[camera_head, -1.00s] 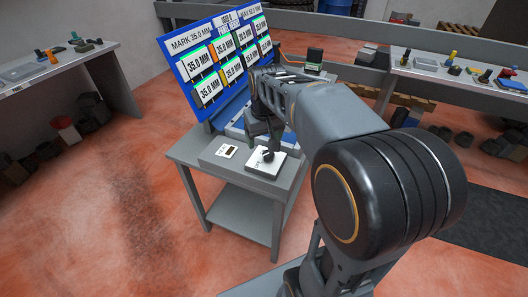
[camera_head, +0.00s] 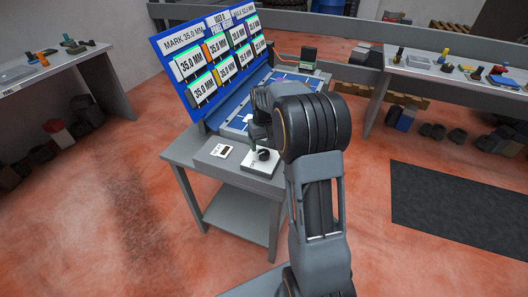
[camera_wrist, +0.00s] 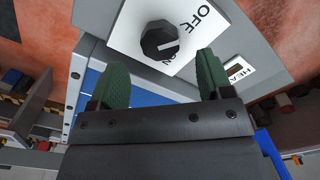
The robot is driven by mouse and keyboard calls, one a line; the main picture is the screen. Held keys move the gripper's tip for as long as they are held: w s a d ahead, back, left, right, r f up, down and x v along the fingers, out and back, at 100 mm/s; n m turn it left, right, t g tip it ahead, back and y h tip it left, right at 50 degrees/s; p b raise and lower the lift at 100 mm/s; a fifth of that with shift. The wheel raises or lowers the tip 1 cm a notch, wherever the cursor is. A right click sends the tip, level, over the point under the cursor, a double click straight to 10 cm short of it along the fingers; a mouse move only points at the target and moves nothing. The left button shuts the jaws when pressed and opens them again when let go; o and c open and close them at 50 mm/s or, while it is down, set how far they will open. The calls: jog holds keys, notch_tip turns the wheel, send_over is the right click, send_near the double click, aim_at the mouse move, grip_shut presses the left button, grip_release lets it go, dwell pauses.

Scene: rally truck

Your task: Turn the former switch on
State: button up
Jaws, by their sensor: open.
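The switch is a black rotary knob (camera_wrist: 160,40) on a white plate (camera_wrist: 127,42) marked OFF and ON. Its white mark points roughly right in the wrist view; which label it lines up with is hard to tell. In the head view the knob (camera_head: 264,155) sits on a grey table by the blue press board. My gripper (camera_wrist: 163,78) is open and empty, with its green fingers spread on either side below the knob, apart from it. In the head view my arm hides most of the gripper.
A blue board (camera_head: 210,60) with several 35.0 MM readouts rises behind. Side tables with tools stand left (camera_head: 40,66) and right (camera_head: 450,72). Orange floor is open in front.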

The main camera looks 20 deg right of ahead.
aim_at(264, 152)
jog(key=shift+f, duration=2.3)
jog(key=c, duration=0.9)
